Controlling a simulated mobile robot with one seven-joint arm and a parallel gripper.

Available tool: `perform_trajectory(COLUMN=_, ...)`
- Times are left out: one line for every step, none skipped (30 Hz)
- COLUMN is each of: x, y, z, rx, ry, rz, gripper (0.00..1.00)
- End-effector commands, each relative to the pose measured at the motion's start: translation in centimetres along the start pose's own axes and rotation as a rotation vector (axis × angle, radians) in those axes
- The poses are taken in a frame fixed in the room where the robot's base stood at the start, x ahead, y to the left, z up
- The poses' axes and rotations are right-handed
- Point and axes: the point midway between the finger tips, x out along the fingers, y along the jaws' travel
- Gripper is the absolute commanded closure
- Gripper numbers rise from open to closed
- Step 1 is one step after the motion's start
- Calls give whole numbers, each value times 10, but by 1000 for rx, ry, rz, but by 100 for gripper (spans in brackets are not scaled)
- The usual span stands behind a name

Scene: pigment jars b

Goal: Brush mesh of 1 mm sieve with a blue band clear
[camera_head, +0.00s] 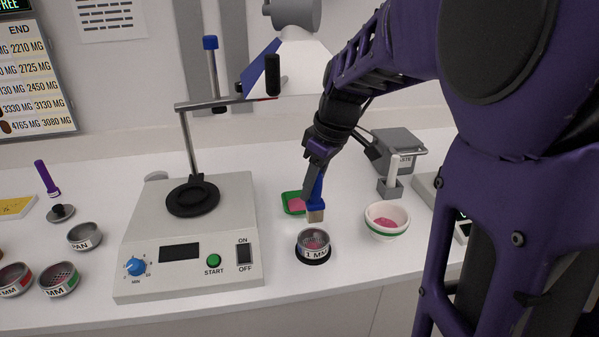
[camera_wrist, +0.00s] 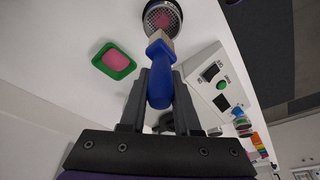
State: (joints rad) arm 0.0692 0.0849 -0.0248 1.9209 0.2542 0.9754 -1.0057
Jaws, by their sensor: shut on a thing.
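A sieve labelled 1 MM (camera_head: 313,246) stands on a dark base at the front of the bench, with pink material on its mesh. The sieve also shows at the top of the wrist view (camera_wrist: 162,9). My gripper (camera_head: 318,182) is shut on the blue handle of a brush (camera_head: 315,208), its pale bristles pointing down. In the wrist view the gripper (camera_wrist: 160,80) holds the blue-handled brush (camera_wrist: 158,60) with its bristle end toward the sieve. The bristles appear above the sieve's rim, apart from the mesh.
A green tray with pink material (camera_head: 293,202) lies behind the sieve. A white bowl with pink contents (camera_head: 388,222) is to the right. A sieve shaker (camera_head: 190,240) is to the left.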

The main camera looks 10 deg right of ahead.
Motion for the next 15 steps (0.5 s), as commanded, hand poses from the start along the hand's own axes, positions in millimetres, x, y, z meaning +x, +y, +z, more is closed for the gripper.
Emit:
perform_trajectory(x=6, y=0, z=2, rx=0, ry=0, rz=0, gripper=100)
perform_trajectory(x=8, y=0, z=2, rx=0, ry=0, rz=0, gripper=100)
perform_trajectory(x=10, y=0, z=3, rx=0, ry=0, rz=0, gripper=100)
perform_trajectory(x=13, y=0, z=4, rx=0, ry=0, rz=0, gripper=100)
perform_trajectory(x=15, y=0, z=4, rx=0, ry=0, rz=0, gripper=100)
perform_trajectory(x=18, y=0, z=5, rx=0, ry=0, rz=-1, gripper=100)
perform_trajectory(x=21, y=0, z=6, rx=0, ry=0, rz=-1, gripper=100)
perform_trajectory(x=23, y=0, z=6, rx=0, ry=0, rz=-1, gripper=100)
perform_trajectory(x=26, y=0, z=7, rx=0, ry=0, rz=-1, gripper=100)
perform_trajectory(x=29, y=0, z=8, rx=0, ry=-1, rz=-1, gripper=100)
perform_trajectory(x=31, y=0, z=9, rx=0, ry=-1, rz=-1, gripper=100)
perform_trajectory(x=34, y=0, z=10, rx=0, ry=-1, rz=-1, gripper=100)
perform_trajectory(x=36, y=0, z=10, rx=0, ry=-1, rz=-1, gripper=100)
perform_trajectory(x=39, y=0, z=11, rx=0, ry=-1, rz=-1, gripper=100)
perform_trajectory(x=42, y=0, z=12, rx=0, ry=-1, rz=-2, gripper=100)
